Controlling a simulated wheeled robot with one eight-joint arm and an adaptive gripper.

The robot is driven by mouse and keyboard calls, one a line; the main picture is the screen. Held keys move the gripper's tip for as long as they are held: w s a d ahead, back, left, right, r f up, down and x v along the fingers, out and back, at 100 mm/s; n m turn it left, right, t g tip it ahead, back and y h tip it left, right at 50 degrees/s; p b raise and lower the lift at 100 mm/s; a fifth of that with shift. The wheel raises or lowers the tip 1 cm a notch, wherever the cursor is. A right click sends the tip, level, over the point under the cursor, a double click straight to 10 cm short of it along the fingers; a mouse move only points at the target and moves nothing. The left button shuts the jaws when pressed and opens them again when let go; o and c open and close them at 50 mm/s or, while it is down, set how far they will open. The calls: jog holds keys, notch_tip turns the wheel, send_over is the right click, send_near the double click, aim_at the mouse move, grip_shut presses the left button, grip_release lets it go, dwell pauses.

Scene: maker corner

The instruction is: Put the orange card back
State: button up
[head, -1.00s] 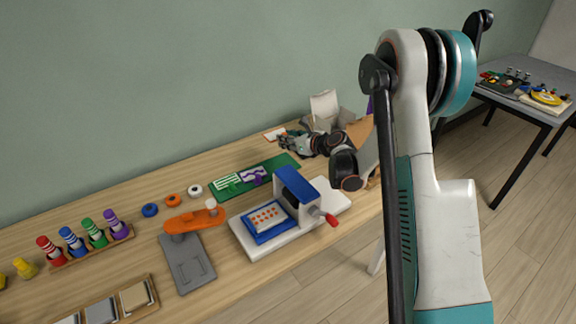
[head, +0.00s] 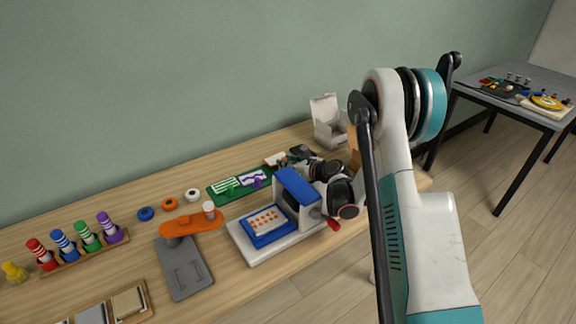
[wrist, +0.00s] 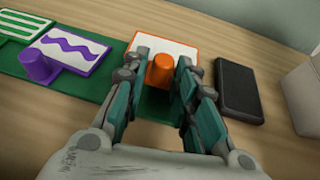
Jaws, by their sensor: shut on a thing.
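The orange card (wrist: 170,46) is a white plate with an orange edge and an orange knob (wrist: 160,70), seen in the wrist view between my fingers. My gripper (wrist: 162,63) is shut on the knob. The card is at the right end of the green board (wrist: 105,88), right of the purple wave card (wrist: 72,48). I cannot tell whether it rests on the board or hovers just above it. In the head view the card (head: 275,158) shows only in part behind my wrist, and the green board (head: 222,197) carries green and purple cards.
A dark flat block (wrist: 238,90) lies just right of my fingers. A white open box (head: 328,125) stands behind. A blue and white press (head: 292,190) stands close in front of my wrist. An orange-topped stand (head: 190,224) and coloured rings are to the left.

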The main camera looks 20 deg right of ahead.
jog(key=shift+s+f, duration=0.15)
jog(key=shift+f, duration=0.4)
jog(key=o, duration=1)
jog(key=shift+s+a, duration=0.1)
jog(key=shift+c, duration=0.2)
jog(key=shift+w+d+r, duration=0.2)
jog(key=shift+r, duration=0.25)
jog(key=p+v, duration=0.4)
jog(key=v, duration=0.8)
jog(key=shift+r, duration=0.2)
jog(key=shift+w, duration=0.1)
jog(key=shift+a+r, duration=0.1)
